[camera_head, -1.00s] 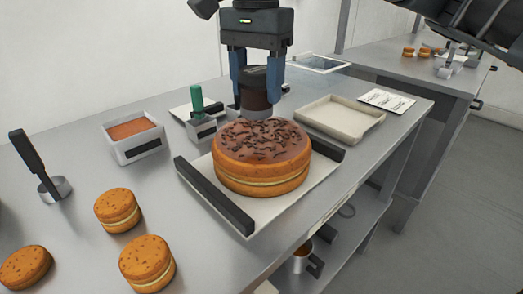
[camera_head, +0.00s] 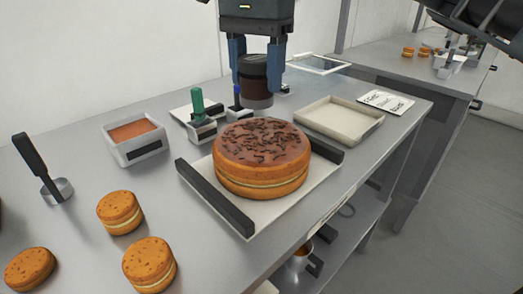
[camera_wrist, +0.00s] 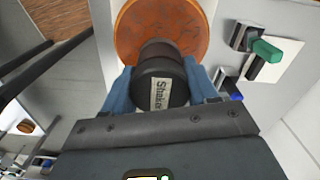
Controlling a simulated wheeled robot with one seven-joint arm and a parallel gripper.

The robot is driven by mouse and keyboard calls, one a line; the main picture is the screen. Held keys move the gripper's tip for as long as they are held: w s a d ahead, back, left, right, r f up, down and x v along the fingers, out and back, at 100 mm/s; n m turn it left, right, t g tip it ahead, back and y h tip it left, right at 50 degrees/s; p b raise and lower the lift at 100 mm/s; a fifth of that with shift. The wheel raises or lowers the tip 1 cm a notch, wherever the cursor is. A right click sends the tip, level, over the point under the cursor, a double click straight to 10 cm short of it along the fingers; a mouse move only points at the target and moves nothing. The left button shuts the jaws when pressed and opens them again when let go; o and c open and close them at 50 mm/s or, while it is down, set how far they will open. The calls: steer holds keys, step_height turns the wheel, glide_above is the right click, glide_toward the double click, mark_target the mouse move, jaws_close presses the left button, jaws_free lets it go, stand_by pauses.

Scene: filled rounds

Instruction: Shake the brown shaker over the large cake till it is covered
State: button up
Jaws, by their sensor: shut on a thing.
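The large cake (camera_head: 262,158) sits on a white board between two dark rails in the head view. Its top is glazed brown with many dark sprinkles on it, and bare glaze shows between them and near the rim. My gripper (camera_head: 257,72) is shut on the brown shaker (camera_head: 256,88) and holds it above the cake's back edge, apart from it. In the wrist view the shaker (camera_wrist: 160,88) sits between the blue fingers with part of its label showing. The cake (camera_wrist: 162,28) shows beyond it, partly hidden.
A green-handled tool (camera_head: 198,108) in a holder stands left of the shaker. A tub of brown filling (camera_head: 134,138) and several small cakes (camera_head: 149,262) are at the left. An empty beige tray (camera_head: 340,120) lies right of the cake.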

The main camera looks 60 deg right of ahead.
steer(key=shift+r+p, duration=0.5)
steer(key=shift+r, duration=0.85)
steer(key=shift+d, duration=0.1)
